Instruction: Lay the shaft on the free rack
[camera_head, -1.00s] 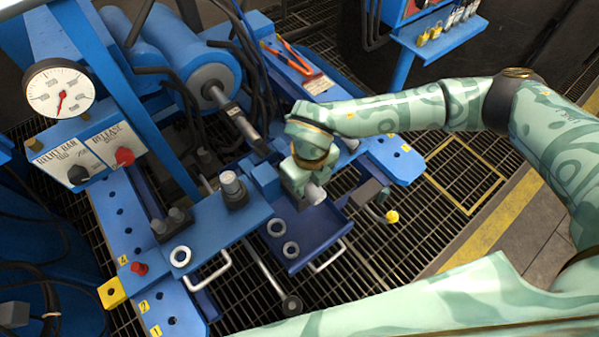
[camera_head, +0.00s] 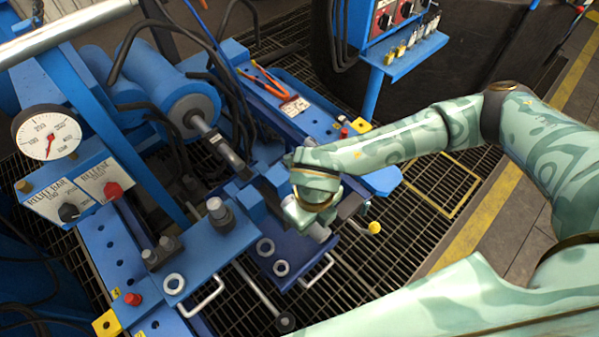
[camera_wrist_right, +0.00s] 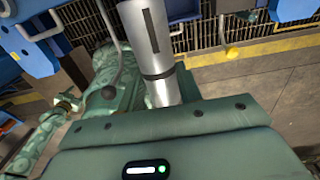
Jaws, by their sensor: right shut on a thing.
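The shaft (camera_wrist_right: 143,45) is a silver cylinder with a dark slot and a dark band; it stands out from my right gripper in the right wrist view. In the head view only what seems to be its pale end (camera_head: 319,232) shows below my right gripper (camera_head: 313,215). I cannot tell which part is the free rack; a silver bar (camera_head: 70,35) lies along a blue beam at top left.
A blue cylinder (camera_head: 190,110) and black hoses stand behind the gripper. A gauge (camera_head: 48,132) and a control box (camera_head: 88,200) are at left. Open grating and floor lie to the right.

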